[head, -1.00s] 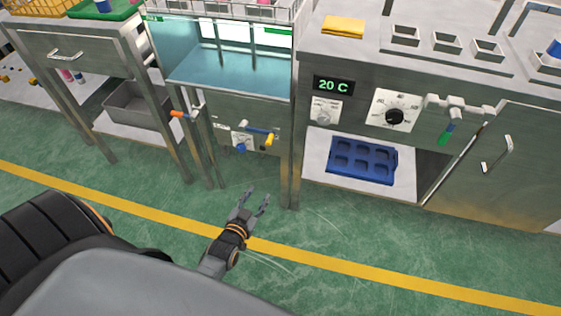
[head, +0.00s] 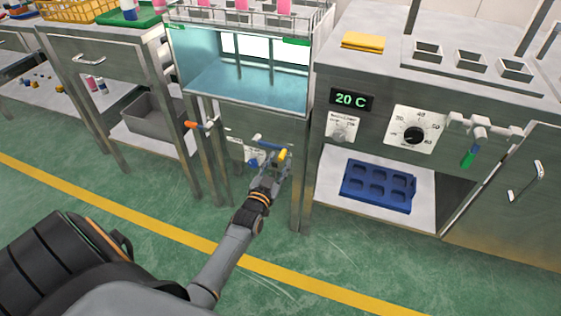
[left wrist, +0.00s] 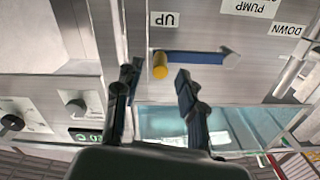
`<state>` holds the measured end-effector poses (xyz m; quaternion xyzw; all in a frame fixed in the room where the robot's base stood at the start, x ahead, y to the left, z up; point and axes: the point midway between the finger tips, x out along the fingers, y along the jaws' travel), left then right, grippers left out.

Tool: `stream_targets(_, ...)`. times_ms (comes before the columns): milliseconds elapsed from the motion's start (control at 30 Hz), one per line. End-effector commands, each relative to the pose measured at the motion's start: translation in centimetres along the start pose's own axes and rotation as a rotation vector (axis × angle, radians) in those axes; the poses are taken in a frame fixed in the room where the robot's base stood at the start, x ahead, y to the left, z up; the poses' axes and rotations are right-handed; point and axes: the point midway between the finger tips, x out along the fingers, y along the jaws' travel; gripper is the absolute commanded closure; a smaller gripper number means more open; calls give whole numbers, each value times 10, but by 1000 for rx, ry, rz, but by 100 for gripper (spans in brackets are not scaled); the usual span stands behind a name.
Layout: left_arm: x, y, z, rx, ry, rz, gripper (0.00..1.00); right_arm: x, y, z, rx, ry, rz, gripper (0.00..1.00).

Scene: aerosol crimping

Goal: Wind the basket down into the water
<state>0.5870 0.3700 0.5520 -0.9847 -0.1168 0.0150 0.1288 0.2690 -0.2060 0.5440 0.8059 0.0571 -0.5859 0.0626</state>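The wire basket (head: 305,20) with several pink cans sits at the top of the tank, above the blue water (head: 225,78). The crank has a blue arm and a yellow knob (head: 283,155) on the tank's front panel. My left gripper (head: 272,170) is at the crank, just below the knob. In the left wrist view my left gripper (left wrist: 157,72) is open, its fingers on either side of the yellow knob (left wrist: 160,66), with the blue crank arm (left wrist: 195,57) running right from it. Contact is not clear. My right gripper is not in view.
UP (left wrist: 165,19) and DOWN (left wrist: 289,29) labels appear upside down on the panel. An orange-handled valve (head: 200,125) is left of the crank. A metal leg (head: 300,190) stands close right. A blue tray (head: 378,187) lies on the lower right shelf.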

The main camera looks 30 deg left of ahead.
Motion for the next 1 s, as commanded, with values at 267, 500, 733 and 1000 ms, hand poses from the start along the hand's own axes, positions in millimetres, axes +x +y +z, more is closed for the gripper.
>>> stream_targets(267,23,0,0,1,0,1,60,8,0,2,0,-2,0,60)
stream_targets(500,24,0,0,1,-1,1,60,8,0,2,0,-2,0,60)
stream_targets(733,24,0,0,0,-1,1,100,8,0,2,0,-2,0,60)
stream_targets(1000,24,0,0,0,-1,1,100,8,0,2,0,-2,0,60)
